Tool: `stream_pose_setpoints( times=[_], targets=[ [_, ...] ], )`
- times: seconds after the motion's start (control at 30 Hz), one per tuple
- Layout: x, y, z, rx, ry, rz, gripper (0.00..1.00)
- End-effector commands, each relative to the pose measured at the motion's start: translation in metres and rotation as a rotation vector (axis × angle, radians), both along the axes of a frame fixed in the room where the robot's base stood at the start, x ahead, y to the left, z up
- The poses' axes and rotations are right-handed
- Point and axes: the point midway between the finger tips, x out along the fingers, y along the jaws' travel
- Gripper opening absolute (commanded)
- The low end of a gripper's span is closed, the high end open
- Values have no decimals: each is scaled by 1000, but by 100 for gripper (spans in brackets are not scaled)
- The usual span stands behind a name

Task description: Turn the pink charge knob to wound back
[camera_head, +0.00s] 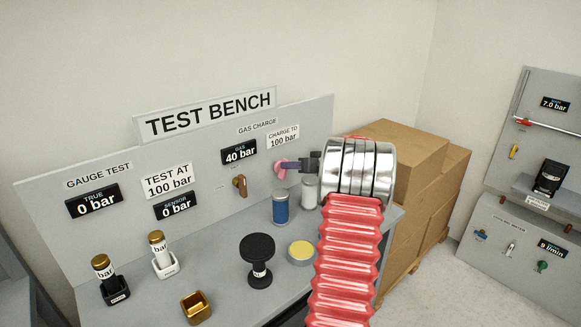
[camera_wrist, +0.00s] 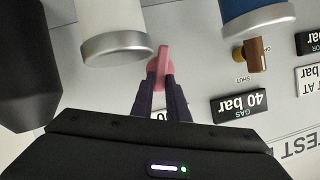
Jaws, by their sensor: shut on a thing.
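The pink charge knob (camera_head: 280,170) sits on the upright panel of the test bench, under the "GAS CHARGE" and "CHARGE TO 100 bar" labels. My gripper (camera_head: 290,166) reaches it from the right. In the wrist view my gripper's two dark fingers (camera_wrist: 162,84) are shut on the pink knob (camera_wrist: 164,58), one on each side of its bar. The bar stands nearly upright in that view. The gas display (camera_head: 239,152) reads 40 bar and also shows in the wrist view (camera_wrist: 241,103). Part of the knob is hidden by the fingers.
A brown valve handle (camera_head: 240,185) is left of the knob. A blue cylinder (camera_head: 280,208) and a white cylinder (camera_head: 310,190) stand below it, near my wrist. A black round-topped stand (camera_head: 258,262) and a yellow-topped puck (camera_head: 301,252) are on the bench. Cardboard boxes (camera_head: 415,160) stand at right.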

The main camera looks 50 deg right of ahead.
Motion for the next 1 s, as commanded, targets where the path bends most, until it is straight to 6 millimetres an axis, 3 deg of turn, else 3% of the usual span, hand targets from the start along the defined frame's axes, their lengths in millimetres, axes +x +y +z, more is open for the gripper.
stream_pose_setpoints(
  times=[0.53, 1.0],
  targets=[
    [-3, -13, -8, 457, -104, -5, 0],
    [-5, -15, -10, 579, -132, -9, 0]
  ],
)
